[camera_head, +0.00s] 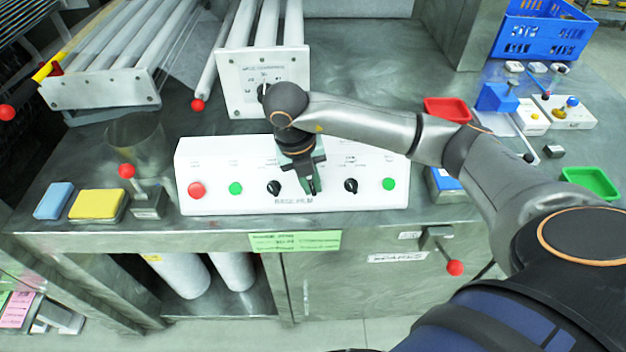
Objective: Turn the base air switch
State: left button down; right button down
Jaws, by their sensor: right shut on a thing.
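A white control box (228,165) stands on the steel bench and carries a row of buttons and black rotary switches on its sloped front. One black switch (273,188) shows left of my right gripper (311,186), and another black switch (351,186) shows to its right. My right gripper comes down over the middle of the panel and is shut on a switch there. Its fingers hide that switch, so its pointer direction cannot be seen. My left gripper is not in view.
A red button (196,190) and green buttons (236,188) sit on the same panel. A white roller unit (238,88) with another dial stands behind it. Left are a red-knobbed lever (148,200), yellow sponge (97,204) and blue block (53,200). A red tray (448,109) lies right.

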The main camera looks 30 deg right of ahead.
jog(key=shift+w+a+n+g+h+p, duration=0.15)
jog(key=shift+n+h+p, duration=0.2)
jog(key=shift+n+h, duration=0.2)
jog(key=shift+s+a+n+g+h+p, duration=0.15)
jog(key=shift+n+h+p, duration=0.15)
jog(key=shift+n+h, duration=0.25)
jog(key=shift+w+d, duration=0.1)
jog(key=c, duration=0.9)
grip_release()
jog(key=shift+f, duration=0.1)
jog(key=p+v, duration=0.2)
jog(key=v, duration=1)
jog(key=shift+a, duration=0.35)
